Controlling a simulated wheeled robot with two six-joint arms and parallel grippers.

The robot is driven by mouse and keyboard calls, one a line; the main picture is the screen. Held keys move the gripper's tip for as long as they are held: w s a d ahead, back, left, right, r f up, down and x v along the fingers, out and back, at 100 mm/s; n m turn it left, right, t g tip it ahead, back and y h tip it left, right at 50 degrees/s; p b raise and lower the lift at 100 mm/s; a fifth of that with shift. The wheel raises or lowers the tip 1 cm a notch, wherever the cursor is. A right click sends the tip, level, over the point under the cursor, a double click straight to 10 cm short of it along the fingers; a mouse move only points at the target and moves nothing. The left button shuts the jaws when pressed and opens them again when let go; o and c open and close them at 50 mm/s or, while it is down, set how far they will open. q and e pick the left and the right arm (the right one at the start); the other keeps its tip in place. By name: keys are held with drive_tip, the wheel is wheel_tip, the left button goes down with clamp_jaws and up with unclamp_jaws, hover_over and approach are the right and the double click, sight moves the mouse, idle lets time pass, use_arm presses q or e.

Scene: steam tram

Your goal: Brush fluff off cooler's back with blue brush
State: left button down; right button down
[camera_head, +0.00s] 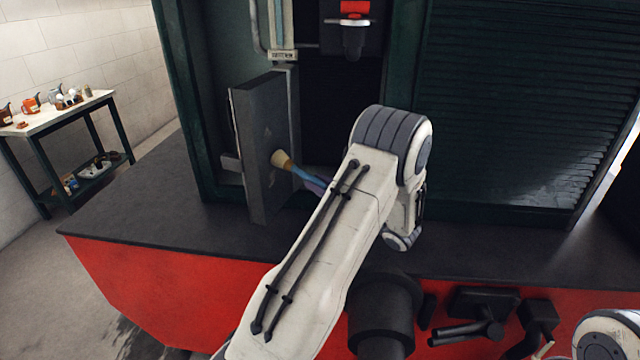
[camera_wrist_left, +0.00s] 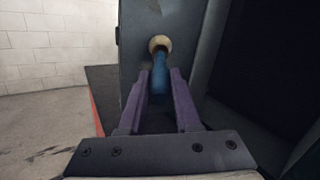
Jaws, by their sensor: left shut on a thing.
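The cooler (camera_head: 262,190) is a flat, upright grey box in front of the open dark green cabinet. It also shows in the left wrist view (camera_wrist_left: 185,22). The blue brush (camera_head: 304,177) has a pale tan bristle head, which meets or nearly meets the cooler's broad face. My left gripper (camera_head: 318,186) is shut on its blue handle. In the left wrist view the brush (camera_wrist_left: 160,78) points straight ahead between the purple fingers. Small pale patches, perhaps fluff (camera_head: 268,131), show on the face above the bristles. My left forearm hides part of the scene; my right gripper is out of view.
A red-sided platform with a dark top (camera_head: 150,205) carries the cabinet. Louvred green panels (camera_head: 520,110) stand at right. Black pipe fittings (camera_head: 475,315) sit at the front right. A side table (camera_head: 95,102) with small pots stands far left. The platform top left of the cooler is clear.

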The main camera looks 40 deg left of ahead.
use_arm(q)
drive_tip(key=shift+s+d, duration=0.7)
drive_tip(key=shift+s, duration=1.2)
drive_tip(key=shift+w+a+f+b, duration=0.25)
drive_tip(key=shift+w+f+b, duration=0.1)
drive_tip(key=shift+w, duration=0.3)
drive_tip(key=shift+w+a+f+b, duration=0.25)
drive_tip(key=shift+w+f, duration=0.15)
drive_tip(key=shift+w, duration=0.2)
drive_tip(key=shift+w+a+f+b, duration=0.2)
drive_tip(key=shift+w+f+b, duration=0.15)
drive_tip(key=shift+w, duration=0.3)
drive_tip(key=s+f, duration=0.1)
drive_tip(key=s, duration=0.1)
drive_tip(key=s+d+f+b, duration=0.1)
drive_tip(key=shift+s+d+f, duration=0.15)
drive_tip(key=shift+s+d, duration=0.05)
drive_tip(key=shift+s, duration=0.2)
drive_tip(key=shift+w+d, duration=0.3)
drive_tip(key=shift+d, duration=0.65)
drive_tip(key=shift+w+d, duration=0.3)
drive_tip(key=shift+d, duration=0.65)
drive_tip(key=shift+w+d, duration=0.3)
drive_tip(key=shift+d, duration=0.8)
